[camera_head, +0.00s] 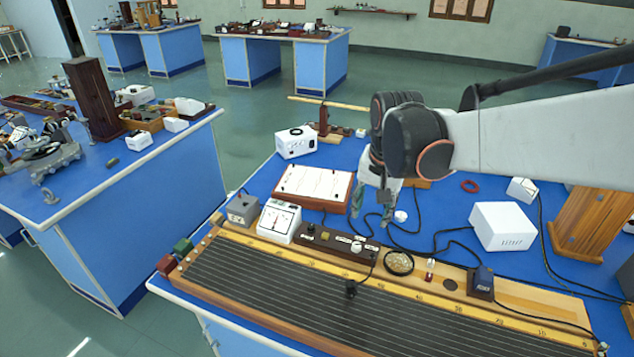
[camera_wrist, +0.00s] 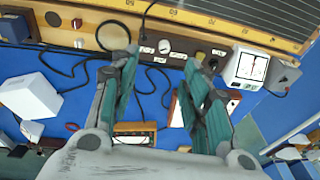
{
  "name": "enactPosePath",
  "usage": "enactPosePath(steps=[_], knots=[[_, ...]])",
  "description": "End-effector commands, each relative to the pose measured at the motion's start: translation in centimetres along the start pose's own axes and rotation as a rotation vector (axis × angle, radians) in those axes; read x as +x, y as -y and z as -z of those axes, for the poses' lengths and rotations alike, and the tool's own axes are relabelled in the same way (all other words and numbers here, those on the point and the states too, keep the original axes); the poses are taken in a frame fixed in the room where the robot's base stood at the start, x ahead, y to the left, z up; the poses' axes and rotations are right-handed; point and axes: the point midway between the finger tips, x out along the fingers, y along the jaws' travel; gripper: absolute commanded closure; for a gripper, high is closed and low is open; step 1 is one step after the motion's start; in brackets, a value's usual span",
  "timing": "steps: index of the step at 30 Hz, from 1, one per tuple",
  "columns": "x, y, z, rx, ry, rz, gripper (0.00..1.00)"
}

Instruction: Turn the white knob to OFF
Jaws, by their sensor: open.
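The white knob (camera_head: 357,246) sits on a long dark brown box (camera_head: 330,241) behind the wire board. In the wrist view the white knob (camera_wrist: 164,46) is just beyond my fingertips, about midway between them. Small white labels show on the box, but I cannot read an OFF mark. My gripper (camera_head: 373,207) points down above the bench behind the box. In the wrist view its teal fingers (camera_wrist: 162,61) are spread wide with nothing between them, apart from the knob.
The long wire board (camera_head: 350,302) lies in front of the box. A white meter (camera_head: 280,221) and grey box (camera_head: 242,209) stand left of it. A white box (camera_head: 502,227) stands at right. Black cables cross the blue bench. A white-topped board (camera_head: 313,187) lies behind.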

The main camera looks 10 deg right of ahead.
Motion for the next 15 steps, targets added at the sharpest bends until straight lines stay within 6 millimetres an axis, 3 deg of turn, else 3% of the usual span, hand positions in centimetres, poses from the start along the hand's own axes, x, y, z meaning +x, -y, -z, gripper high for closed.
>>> enactPosePath(steps=[6,15], knots=[[2.9,2.2,3.7,0.134,0.088,-0.060,0.57],[6.2,3.4,5.7,0.242,0.153,-0.117,0.57]])
